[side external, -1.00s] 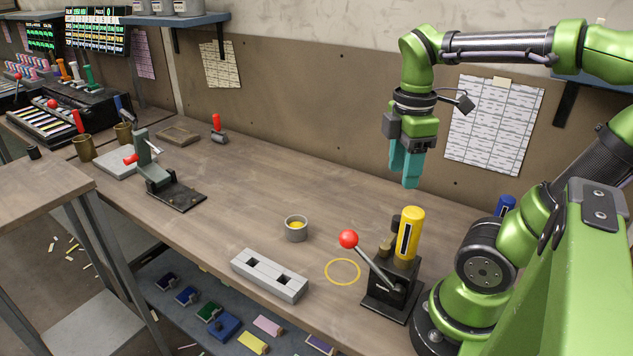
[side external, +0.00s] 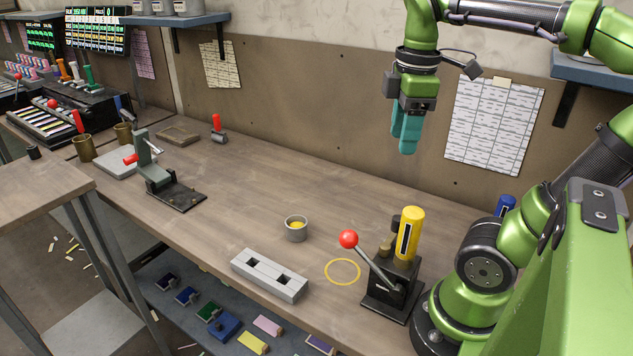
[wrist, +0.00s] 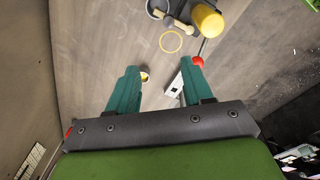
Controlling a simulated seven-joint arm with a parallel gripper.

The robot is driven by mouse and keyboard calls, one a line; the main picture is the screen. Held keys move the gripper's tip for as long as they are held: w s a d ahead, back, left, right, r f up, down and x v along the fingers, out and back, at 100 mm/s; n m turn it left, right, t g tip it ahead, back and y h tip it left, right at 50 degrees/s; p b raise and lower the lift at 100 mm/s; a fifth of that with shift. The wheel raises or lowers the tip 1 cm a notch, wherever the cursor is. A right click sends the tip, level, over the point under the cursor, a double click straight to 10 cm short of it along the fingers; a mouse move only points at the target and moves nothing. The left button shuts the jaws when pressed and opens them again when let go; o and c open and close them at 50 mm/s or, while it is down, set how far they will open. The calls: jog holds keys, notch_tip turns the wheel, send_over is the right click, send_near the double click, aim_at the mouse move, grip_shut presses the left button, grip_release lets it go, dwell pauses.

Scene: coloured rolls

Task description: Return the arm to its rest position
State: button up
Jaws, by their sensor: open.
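My gripper (side external: 404,150) hangs in the air, pointing down, high above the back right part of the workbench (side external: 250,190). Its teal fingers look close together in the side view. In the wrist view my gripper (wrist: 158,90) shows its two fingers spread well apart, with nothing between them but a far view of the bench. It touches nothing.
A lever press (side external: 392,285) with a red knob and yellow cylinder (side external: 409,233) stands below, near my base. A grey cup (side external: 296,229), a grey two-hole block (side external: 269,275) and a yellow ring (side external: 342,271) are nearby. A shelf (side external: 590,72) juts from the wall at right.

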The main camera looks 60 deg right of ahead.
jog(key=w+a+f+m+t+y, duration=0.1)
jog(key=w+a+f+m+t, duration=0.1)
jog(key=a+m, duration=0.3)
jog(key=w+a+f+m+t+y, duration=0.1)
jog(key=w+a+f+m+t, duration=0.2)
jog(key=a+m, duration=0.3)
jog(key=shift+a+f+t, duration=0.4)
jog(key=shift+a+t, duration=0.2)
jog(key=shift+t, duration=0.2)
